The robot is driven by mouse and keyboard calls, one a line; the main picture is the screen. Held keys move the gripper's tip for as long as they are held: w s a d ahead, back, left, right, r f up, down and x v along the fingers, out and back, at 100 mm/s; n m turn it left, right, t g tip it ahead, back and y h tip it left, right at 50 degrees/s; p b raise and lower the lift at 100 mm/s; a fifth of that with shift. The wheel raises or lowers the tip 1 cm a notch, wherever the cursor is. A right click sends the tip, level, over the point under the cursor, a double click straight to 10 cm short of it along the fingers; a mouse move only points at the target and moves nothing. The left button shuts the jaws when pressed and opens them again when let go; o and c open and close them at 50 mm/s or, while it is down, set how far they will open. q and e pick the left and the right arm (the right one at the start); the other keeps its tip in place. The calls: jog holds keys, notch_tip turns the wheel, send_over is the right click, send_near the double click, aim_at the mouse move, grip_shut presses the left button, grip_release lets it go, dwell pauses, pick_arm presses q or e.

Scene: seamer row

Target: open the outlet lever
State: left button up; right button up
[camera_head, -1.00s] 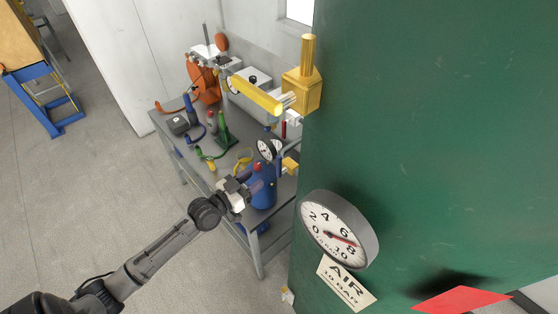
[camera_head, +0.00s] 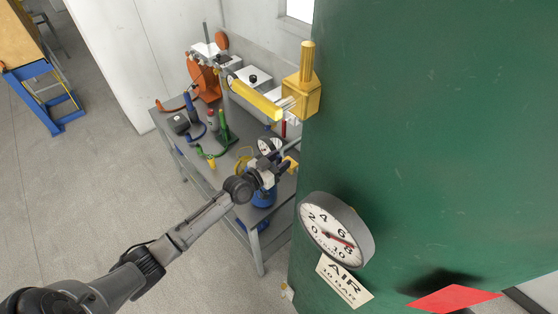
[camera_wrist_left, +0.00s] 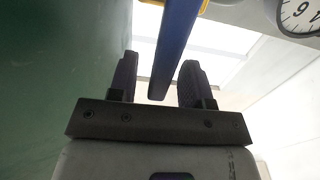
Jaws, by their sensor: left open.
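A blue lever-like bar (camera_wrist_left: 175,45) comes down from the top of the left wrist view, with yellow beside its upper end. I take it for the outlet lever. Its free end lies between the two dark fingers of my left gripper (camera_wrist_left: 158,85), which are open; I cannot tell whether it touches either. In the head view my left gripper (camera_head: 280,168) is beside a small yellow fitting (camera_head: 292,163) at the green tank's (camera_head: 430,130) left edge. The gripper hides the bar there. My right gripper is not in view.
A larger yellow valve (camera_head: 302,92) with a yellow handle (camera_head: 256,100) juts from the tank above my left gripper. A big dial gauge (camera_head: 333,230) is to the lower right. A grey bench (camera_head: 190,160) with several tools stands behind.

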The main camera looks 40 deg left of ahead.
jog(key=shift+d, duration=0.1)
pick_arm(q)
grip_shut()
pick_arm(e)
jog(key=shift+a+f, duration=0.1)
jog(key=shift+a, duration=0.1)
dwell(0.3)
